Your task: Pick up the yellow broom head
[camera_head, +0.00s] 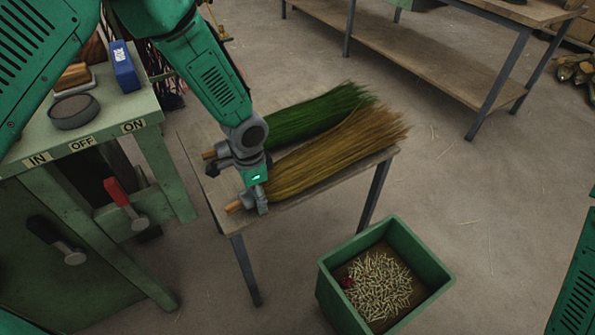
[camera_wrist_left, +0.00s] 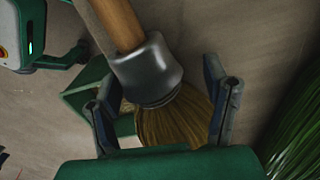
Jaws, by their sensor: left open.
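The yellow broom head (camera_head: 345,145) lies on a small wooden table, its bristles fanning toward the far right. Its short wooden stub (camera_head: 234,207) points toward the near left. My left gripper (camera_head: 240,186) is open over the stub end. In the left wrist view, the broom head's metal collar (camera_wrist_left: 148,70) and wooden stub (camera_wrist_left: 118,22) show, with the yellow bristles (camera_wrist_left: 172,118) between the two spread fingers of my left gripper (camera_wrist_left: 165,108). Gaps show on both sides, so the fingers do not appear to clamp it. My right gripper is out of view.
A green broom head (camera_head: 318,112) lies beside the yellow one, on its far side. The small table (camera_head: 217,197) has bare wood at its left end. A green bin (camera_head: 333,290) of pale pieces stands in front. A green machine (camera_head: 100,135) with levers is at left; a workbench (camera_head: 420,65) stands behind.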

